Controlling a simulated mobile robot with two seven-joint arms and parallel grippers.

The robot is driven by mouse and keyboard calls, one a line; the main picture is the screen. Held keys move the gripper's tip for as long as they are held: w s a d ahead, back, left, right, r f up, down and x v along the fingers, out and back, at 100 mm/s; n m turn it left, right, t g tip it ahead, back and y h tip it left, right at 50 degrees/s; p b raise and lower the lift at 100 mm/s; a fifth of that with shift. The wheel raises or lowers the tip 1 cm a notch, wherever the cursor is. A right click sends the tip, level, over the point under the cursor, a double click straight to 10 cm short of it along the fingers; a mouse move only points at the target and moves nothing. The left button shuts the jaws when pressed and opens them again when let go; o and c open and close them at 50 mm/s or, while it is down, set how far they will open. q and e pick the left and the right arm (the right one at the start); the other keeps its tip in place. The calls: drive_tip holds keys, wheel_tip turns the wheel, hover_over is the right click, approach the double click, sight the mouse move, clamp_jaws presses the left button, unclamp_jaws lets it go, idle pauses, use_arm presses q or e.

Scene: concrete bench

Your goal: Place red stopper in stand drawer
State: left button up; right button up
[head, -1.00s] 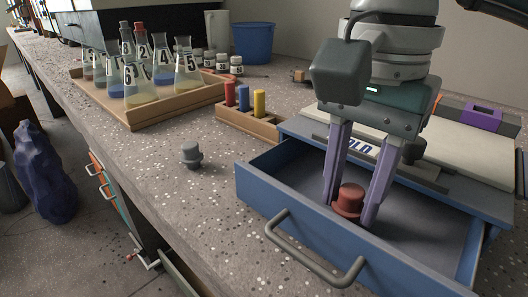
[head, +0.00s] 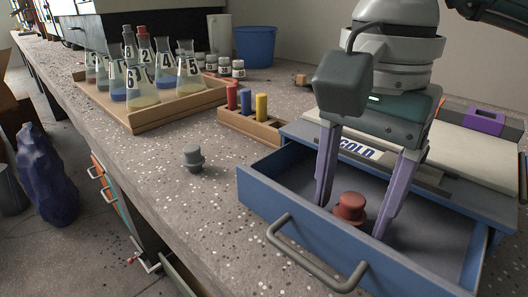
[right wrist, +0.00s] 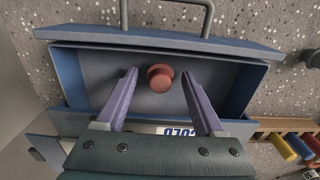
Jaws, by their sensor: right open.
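The red stopper (head: 349,208) rests on the floor of the open blue stand drawer (head: 262,196). In the right wrist view the red stopper (right wrist: 160,78) lies inside the drawer, between and just beyond the fingertips. My right gripper (head: 350,218) reaches down into the drawer with its two purple fingers spread wide on either side of the stopper, apart from it. It is open and empty in the right wrist view (right wrist: 160,85). My left gripper is not in view.
A grey stopper (head: 193,158) stands on the bench left of the drawer. A wooden rack (head: 252,126) holds coloured tubes, and a wooden tray (head: 140,122) holds numbered flasks behind. The drawer handle (head: 318,262) juts out in front. A blue bucket (head: 254,45) stands farther back.

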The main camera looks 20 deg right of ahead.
sight(354, 198)
wheel_tip(354, 198, up, 12)
drive_tip(key=p, duration=0.3)
idle(1.2)
